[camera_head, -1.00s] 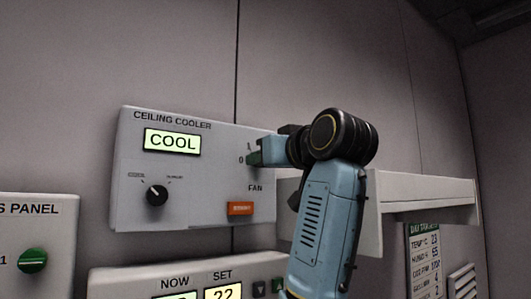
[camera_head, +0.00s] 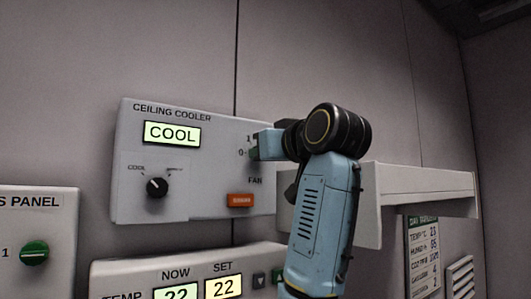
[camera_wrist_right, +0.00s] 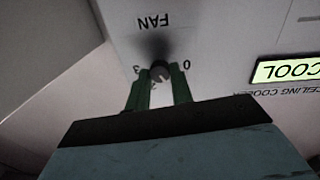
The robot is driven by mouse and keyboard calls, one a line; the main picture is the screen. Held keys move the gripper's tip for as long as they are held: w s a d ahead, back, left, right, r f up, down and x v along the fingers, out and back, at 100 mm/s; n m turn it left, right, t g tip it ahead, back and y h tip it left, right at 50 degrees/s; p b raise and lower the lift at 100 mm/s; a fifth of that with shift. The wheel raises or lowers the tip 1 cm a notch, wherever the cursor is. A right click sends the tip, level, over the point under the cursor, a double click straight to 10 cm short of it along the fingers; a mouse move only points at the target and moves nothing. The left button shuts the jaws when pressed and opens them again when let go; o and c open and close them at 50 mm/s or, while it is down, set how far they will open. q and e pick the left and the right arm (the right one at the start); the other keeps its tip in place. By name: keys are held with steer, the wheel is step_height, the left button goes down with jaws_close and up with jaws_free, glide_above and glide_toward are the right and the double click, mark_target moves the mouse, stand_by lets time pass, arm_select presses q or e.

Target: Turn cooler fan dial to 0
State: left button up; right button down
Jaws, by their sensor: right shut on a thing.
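The grey ceiling cooler panel (camera_head: 215,185) is on the wall in the head view, with a lit COOL display. Its fan dial (camera_wrist_right: 160,72) shows in the right wrist view as a small dark round knob below the upside-down FAN label. My right gripper (camera_wrist_right: 160,88) is shut on the fan dial, one green finger on each side. In the head view the right gripper (camera_head: 255,153) covers the dial. I cannot clearly tell the pointer's setting. My left gripper is not in view.
A black mode knob (camera_head: 157,187) and an orange button (camera_head: 240,200) are on the same panel. A temperature panel (camera_head: 190,267) sits just below, and another panel (camera_head: 38,225) with a green knob is at left. A pale shelf-like box (camera_head: 420,190) juts out behind my arm.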

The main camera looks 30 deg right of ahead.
steer(key=shift+d+n+t+y+p, duration=0.1)
steer(key=shift+n+t+y+p, duration=0.3)
steer(key=shift+n, duration=5.6)
steer(key=shift+f+n, duration=0.1)
steer(key=shift+n, duration=0.2)
steer(key=c, duration=1.2)
jaws_free()
steer(key=shift+c, duration=0.2)
